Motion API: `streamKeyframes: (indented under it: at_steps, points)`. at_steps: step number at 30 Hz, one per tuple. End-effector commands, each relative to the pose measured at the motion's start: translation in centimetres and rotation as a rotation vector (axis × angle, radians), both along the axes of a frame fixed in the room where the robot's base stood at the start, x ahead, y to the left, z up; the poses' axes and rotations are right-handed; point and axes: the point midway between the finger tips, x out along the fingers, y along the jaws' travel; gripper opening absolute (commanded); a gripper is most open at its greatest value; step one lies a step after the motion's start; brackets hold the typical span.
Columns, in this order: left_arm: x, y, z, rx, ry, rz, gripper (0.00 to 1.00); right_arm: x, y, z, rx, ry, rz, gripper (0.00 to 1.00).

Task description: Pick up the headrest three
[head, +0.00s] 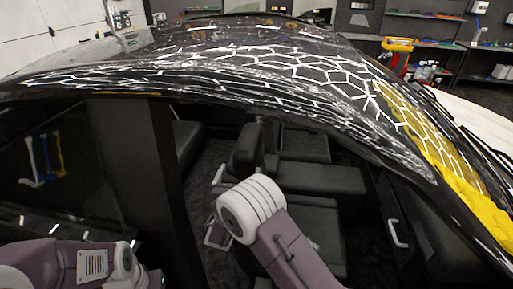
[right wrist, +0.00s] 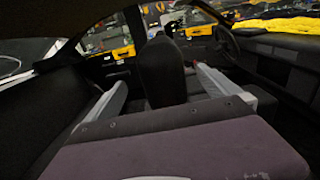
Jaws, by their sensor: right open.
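A dark, rounded headrest (right wrist: 163,70) stands upright inside the car, in the middle of the right wrist view. Its number cannot be read. In the head view, a dark upright piece that looks like the same headrest (head: 247,148) shows just beyond my right gripper (head: 214,204). My right gripper is open; its two pale fingers also show in the right wrist view (right wrist: 160,80), one on each side of the headrest with gaps between. Whether they are level with it in depth is unclear. My left arm shows at the lower left, but its gripper is out of view.
The black car roof (head: 200,66), with a white hexagon pattern and yellow on its right side, hangs over the opening. A dark pillar (head: 152,170) stands to the left. Dark seats (head: 320,180) fill the cabin. A steering wheel (right wrist: 226,40) is at the upper right.

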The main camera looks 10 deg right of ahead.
Motion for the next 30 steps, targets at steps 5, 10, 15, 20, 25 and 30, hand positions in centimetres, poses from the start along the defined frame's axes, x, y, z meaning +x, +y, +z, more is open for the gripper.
streamKeyframes:
  at_steps: [5,10,15,20,25,30]
  points:
    - [0.0,0.0,0.9,0.0,0.0,0.0,0.36,2.2,-1.2,0.2,0.002,0.001,-0.007,1.0]
    - [0.0,0.0,1.1,0.0,0.0,0.0,0.36,3.5,-1.7,0.0,0.003,0.002,-0.005,1.0]
    - [0.0,0.0,1.9,0.0,0.0,0.0,0.36,5.0,-2.3,0.2,0.004,0.002,-0.009,1.0]
    - [0.0,0.0,2.6,0.0,-0.001,0.0,0.36,7.6,-3.3,0.0,0.005,0.001,-0.009,1.0]
    - [0.0,0.0,2.6,0.0,0.0,0.0,0.36,8.4,-3.6,-0.1,0.003,0.002,-0.006,1.0]
    - [0.0,0.0,2.6,0.0,0.0,0.0,0.36,8.4,-3.6,-0.2,0.004,0.003,-0.006,0.89]
